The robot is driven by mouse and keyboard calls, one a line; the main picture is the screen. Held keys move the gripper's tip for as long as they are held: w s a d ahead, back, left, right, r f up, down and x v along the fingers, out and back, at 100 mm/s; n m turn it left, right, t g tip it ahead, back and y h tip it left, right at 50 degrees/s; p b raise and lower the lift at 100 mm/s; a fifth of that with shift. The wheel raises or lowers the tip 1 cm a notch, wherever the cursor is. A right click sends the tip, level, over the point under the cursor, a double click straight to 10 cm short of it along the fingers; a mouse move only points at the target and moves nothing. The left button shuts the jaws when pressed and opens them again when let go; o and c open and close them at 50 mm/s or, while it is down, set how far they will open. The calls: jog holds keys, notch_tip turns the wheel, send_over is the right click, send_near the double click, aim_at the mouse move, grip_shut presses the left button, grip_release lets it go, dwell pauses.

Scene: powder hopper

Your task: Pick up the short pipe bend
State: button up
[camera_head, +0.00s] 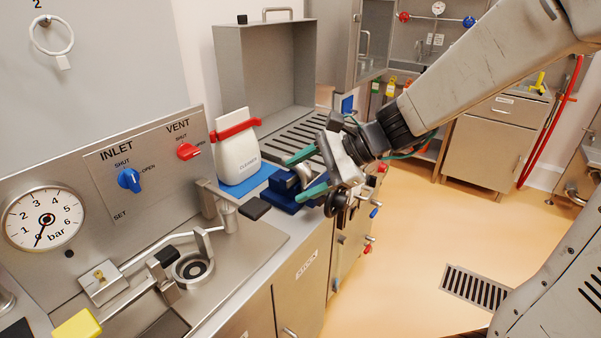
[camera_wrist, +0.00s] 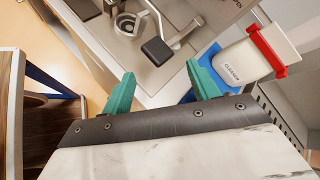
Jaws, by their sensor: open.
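A small curved metal piece (camera_head: 304,173), which looks like the short pipe bend, shows at a dark blue block (camera_head: 283,194) on the counter's front edge. My gripper (camera_head: 292,181) is open, with its two teal fingers spread, one above and one below the metal piece in the head view. I cannot tell whether the fingers touch it or only overlap it in the picture. In the wrist view my gripper (camera_wrist: 161,70) shows counter between the fingertips; I cannot make out the bend there.
A white cleaner bottle (camera_head: 237,160) with a red band stands on a blue mat (camera_head: 247,181) behind the block. A steel box (camera_head: 262,70) with a slotted tray is at the back. A round fitting (camera_head: 193,270) and handles are at the left.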

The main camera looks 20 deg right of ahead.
aim_at(309, 165)
jog(key=w+d+f+m+t, duration=0.2)
jog(key=w+d+m, duration=0.1)
jog(key=w+m, duration=0.1)
jog(key=w+d+f+m+t+h, duration=0.1)
jog(key=w+d+f+m+t, duration=0.1)
jog(key=w+m, duration=0.3)
jog(key=w+d+f+m+t+h, duration=0.1)
jog(key=w+d+f+m+t, duration=0.1)
jog(key=w+d+f+m, duration=0.1)
jog(key=shift+w+d+f+m, duration=0.1)
jog(key=shift+w+d+m, duration=0.55)
jog(key=shift+w, duration=0.25)
jog(key=x, duration=0.7)
jog(key=shift+w+a+r, duration=0.1)
jog(key=shift+a+r, duration=0.2)
jog(key=shift+a, duration=0.05)
jog(key=c, duration=1.2)
